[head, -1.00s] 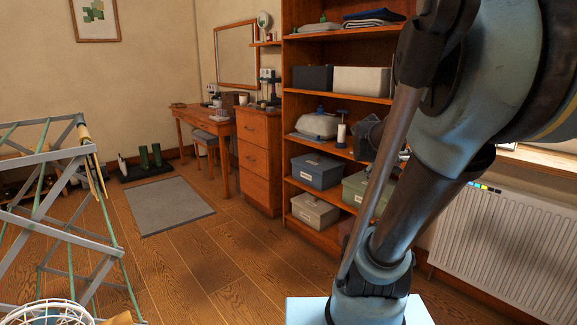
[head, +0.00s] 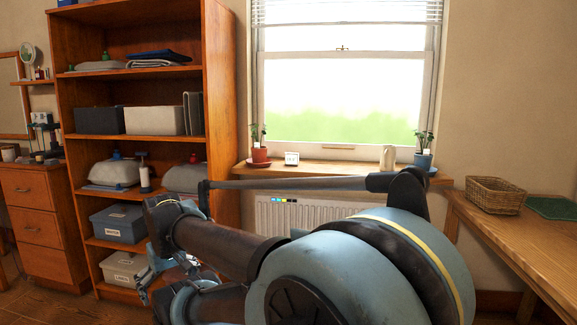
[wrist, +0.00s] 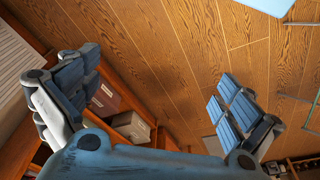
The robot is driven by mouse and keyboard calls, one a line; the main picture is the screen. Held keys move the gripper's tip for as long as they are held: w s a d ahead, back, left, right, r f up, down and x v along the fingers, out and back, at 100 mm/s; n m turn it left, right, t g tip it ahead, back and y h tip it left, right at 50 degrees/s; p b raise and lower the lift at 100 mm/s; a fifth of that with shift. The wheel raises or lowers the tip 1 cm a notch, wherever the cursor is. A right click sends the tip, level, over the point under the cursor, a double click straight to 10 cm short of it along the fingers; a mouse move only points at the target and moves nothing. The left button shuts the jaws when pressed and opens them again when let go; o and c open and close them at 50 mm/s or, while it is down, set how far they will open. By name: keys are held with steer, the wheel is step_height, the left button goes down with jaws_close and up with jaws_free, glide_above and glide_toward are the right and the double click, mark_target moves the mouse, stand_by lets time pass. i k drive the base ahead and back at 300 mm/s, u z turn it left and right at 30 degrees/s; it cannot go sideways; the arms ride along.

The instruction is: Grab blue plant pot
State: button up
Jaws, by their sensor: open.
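The blue plant pot (head: 423,159) holds a small green plant and stands upright at the right end of the windowsill in the head view. My arm passes in front of the sill, with its dark elbow just below the pot. My gripper (wrist: 165,105) is open and empty in the wrist view, its fingers spread wide above the wooden floor. In the head view my gripper (head: 160,265) is partly hidden by my arm, low in front of the shelf and well left of the pot. The wrist view does not show the pot.
A red plant pot (head: 260,155), a small clock (head: 292,158) and a pale cup (head: 388,157) share the windowsill (head: 330,170). A radiator (head: 310,213) is below. A wooden table (head: 510,225) with a wicker basket (head: 496,195) stands right. A tall shelf (head: 222,120) stands left.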

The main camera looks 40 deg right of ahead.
mark_target(423, 160)
steer(key=z, duration=0.4)
steer(key=k, duration=0.75)
steer(key=z, duration=0.55)
steer(key=k, duration=0.55)
steer(key=z, duration=0.75)
steer(key=i, duration=0.95)
steer(key=z, duration=0.6)
steer(key=i, duration=1.25)
steer(key=u, duration=0.15)
steer(key=k, duration=0.5)
steer(key=u, duration=0.3)
